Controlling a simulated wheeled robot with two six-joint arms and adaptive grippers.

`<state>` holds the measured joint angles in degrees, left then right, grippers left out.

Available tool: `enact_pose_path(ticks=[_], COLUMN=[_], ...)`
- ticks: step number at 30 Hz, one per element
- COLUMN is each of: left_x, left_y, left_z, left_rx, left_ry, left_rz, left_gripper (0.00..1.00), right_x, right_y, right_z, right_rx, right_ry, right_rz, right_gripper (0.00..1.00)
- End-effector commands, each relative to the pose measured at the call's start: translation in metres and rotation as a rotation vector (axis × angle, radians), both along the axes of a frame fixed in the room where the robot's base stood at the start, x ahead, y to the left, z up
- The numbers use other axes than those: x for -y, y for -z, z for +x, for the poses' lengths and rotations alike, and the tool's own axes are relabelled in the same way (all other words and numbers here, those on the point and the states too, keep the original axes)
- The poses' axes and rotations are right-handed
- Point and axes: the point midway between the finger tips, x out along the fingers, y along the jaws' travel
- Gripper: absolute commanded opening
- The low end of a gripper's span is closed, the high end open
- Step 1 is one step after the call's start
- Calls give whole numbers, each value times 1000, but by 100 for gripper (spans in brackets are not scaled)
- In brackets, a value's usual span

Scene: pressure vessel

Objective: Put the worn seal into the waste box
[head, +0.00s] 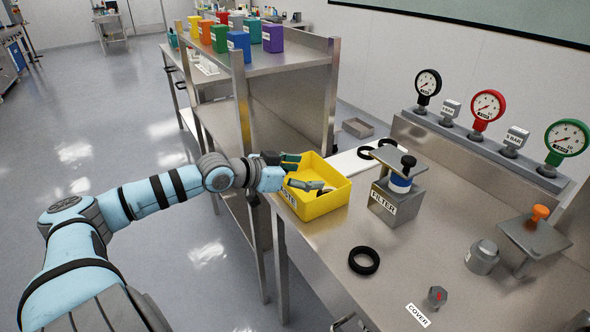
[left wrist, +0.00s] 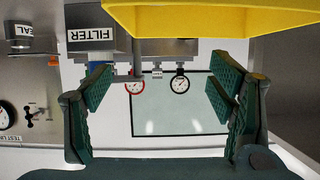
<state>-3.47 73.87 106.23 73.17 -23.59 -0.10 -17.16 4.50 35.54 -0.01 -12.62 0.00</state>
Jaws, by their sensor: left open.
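The yellow waste box (head: 322,208) stands on the steel bench near its left edge, with part of its label showing. My left gripper (head: 296,172) is open over the box's left side, fingers at the rim. In the left wrist view, nothing sits between the open green fingers (left wrist: 162,95), and the yellow box (left wrist: 200,18) shows at the top. A small, partly hidden object (head: 325,190) lies inside the box; I cannot tell if it is the worn seal. A black ring (head: 364,260) lies flat on the bench in front of the box. My right gripper is not in view.
Two black rings (head: 367,153) (head: 388,143) lie on a white strip behind. Gauges (head: 487,106) line the back. A grey canister (head: 482,257) and hex knob (head: 437,296) stand at right.

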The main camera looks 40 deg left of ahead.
Motion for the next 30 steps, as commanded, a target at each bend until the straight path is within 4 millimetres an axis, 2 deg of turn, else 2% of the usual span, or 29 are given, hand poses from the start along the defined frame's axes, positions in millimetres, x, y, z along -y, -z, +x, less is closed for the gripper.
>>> enact_pose_path(ticks=[2, 3, 4, 9, 13, 19, 22, 23, 26, 27, 28, 29, 30], left_x=[4, 1, 0, -4, -5, -5, -18, -28, -82, -105, -120, -130, -135], left_y=[-9, -18, -20, -24, -21, -17, -8, 0, 58, 96, 129, 167, 218], left_z=[-12, -14, -17, -30, -34, -35, -36, -37, -54, -71, -89, -110, -142], left_rx=[-16, -11, -9, -5, -3, -2, -1, -2, -34, -72, -114, -167, -251], left_ry=[24, 13, 10, 11, 15, 14, -18, -44, -191, -265, -321, -372, -428], left_rz=[5, -6, -6, -6, -6, -5, 4, 12, 64, 93, 115, 138, 165], left_gripper=[76, 76, 76, 76, 76, 76, 76, 76, 76, 76, 76, 76, 76], right_x=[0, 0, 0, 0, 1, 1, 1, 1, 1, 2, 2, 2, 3], right_y=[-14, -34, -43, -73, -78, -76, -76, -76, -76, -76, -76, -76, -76], right_z=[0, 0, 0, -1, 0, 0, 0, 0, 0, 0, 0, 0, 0], right_rx=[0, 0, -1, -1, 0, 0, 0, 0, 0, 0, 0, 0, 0], right_ry=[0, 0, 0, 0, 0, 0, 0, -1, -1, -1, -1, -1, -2], right_rz=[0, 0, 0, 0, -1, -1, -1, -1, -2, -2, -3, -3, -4], right_gripper=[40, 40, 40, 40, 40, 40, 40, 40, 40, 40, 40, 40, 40])
